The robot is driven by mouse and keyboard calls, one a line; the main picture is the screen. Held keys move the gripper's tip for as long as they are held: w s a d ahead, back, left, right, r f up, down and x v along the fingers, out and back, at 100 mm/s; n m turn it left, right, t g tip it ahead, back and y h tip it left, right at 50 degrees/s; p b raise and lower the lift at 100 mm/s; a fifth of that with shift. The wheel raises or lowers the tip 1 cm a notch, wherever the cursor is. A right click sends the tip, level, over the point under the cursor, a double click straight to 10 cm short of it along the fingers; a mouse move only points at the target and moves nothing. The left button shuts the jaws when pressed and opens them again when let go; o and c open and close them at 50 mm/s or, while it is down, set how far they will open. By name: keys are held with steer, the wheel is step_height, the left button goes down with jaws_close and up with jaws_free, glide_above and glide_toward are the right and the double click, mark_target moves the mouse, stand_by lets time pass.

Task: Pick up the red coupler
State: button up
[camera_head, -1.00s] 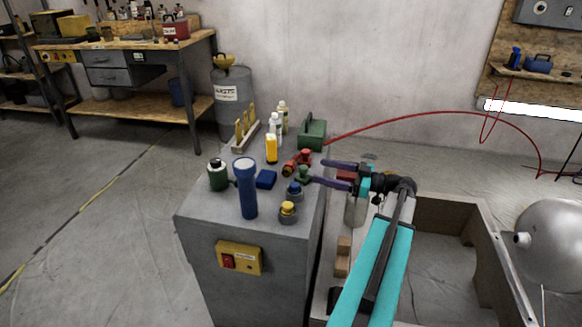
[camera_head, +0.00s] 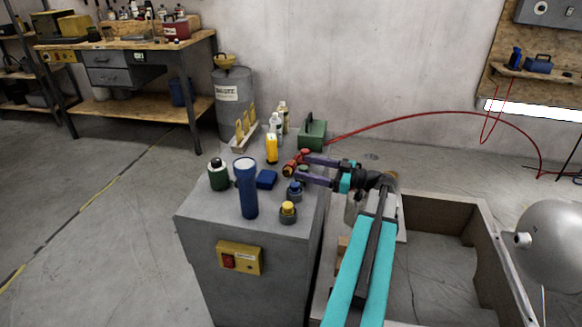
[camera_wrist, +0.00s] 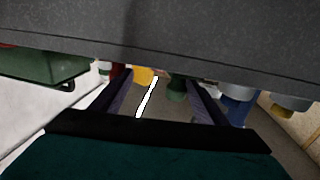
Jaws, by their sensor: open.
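The red coupler (camera_head: 291,163) lies on the grey cabinet top near its right edge. In the wrist view, red (camera_wrist: 118,70) shows by the left finger, which partly covers it. My gripper (camera_head: 301,164) is open and empty, reaching in from the right with its fingertips close to the red coupler. Whether they touch it I cannot tell. In the wrist view my gripper (camera_wrist: 160,77) has a green piece (camera_wrist: 176,90) between its fingers, nearer the right one. In the head view the fingers mostly hide that piece.
Near the gripper stand a blue piece (camera_head: 295,190), a yellow-topped piece (camera_head: 288,212) and a green box (camera_head: 313,134). A blue torch (camera_head: 247,190), blue block (camera_head: 266,179), yellow bottle (camera_head: 271,149) and green jar (camera_head: 218,175) are further left. An open bin (camera_head: 440,212) lies right.

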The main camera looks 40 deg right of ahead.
mark_target(293, 165)
steer(key=shift+x, duration=2.15)
steer(key=shift+f, duration=0.15)
steer(key=shift+c, duration=0.5)
steer(key=c, duration=0.8)
steer(key=shift+o, duration=0.2)
steer(key=shift+d, duration=0.1)
step_height(293, 165, up, 10)
steer(key=shift+p, duration=0.35)
